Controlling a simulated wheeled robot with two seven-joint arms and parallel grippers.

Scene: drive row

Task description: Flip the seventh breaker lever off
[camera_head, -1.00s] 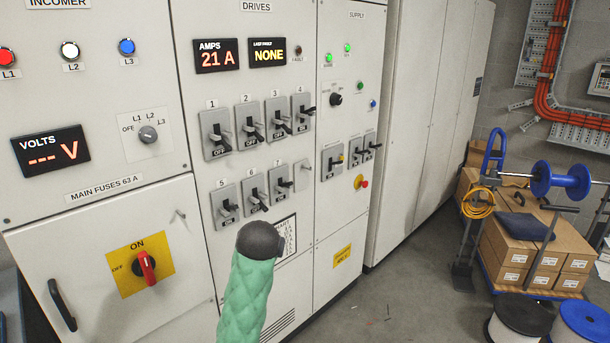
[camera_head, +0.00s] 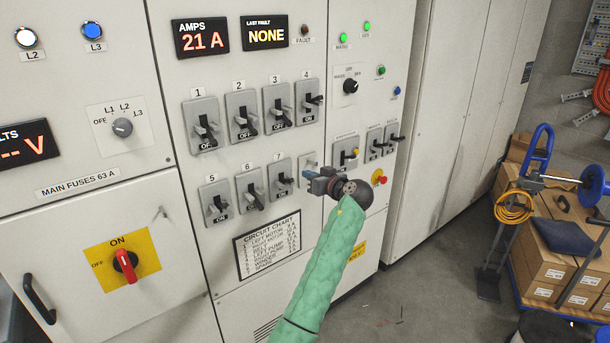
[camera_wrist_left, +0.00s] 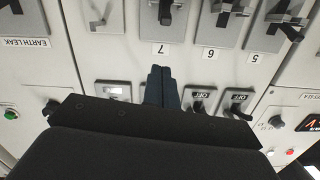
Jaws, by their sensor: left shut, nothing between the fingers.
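The seventh breaker (camera_head: 281,184) is a grey plate with a dark lever, under the label 7 in the lower row of the drives panel. My left gripper (camera_head: 308,175) is shut and empty, just right of that breaker in the head view. In the upside-down left wrist view, the shut fingertips (camera_wrist_left: 159,70) point toward the label 7, and the seventh lever (camera_wrist_left: 165,14) lies beyond them, apart in the picture. My right gripper is not in view.
Breaker 6 (camera_head: 250,191) and breaker 5 (camera_head: 216,203) are to the left, with breakers 1 to 4 above. My gripper partly covers a plate to the right of breaker 7. A circuit chart (camera_head: 268,245) hangs below. A red button (camera_head: 379,178) is to the right.

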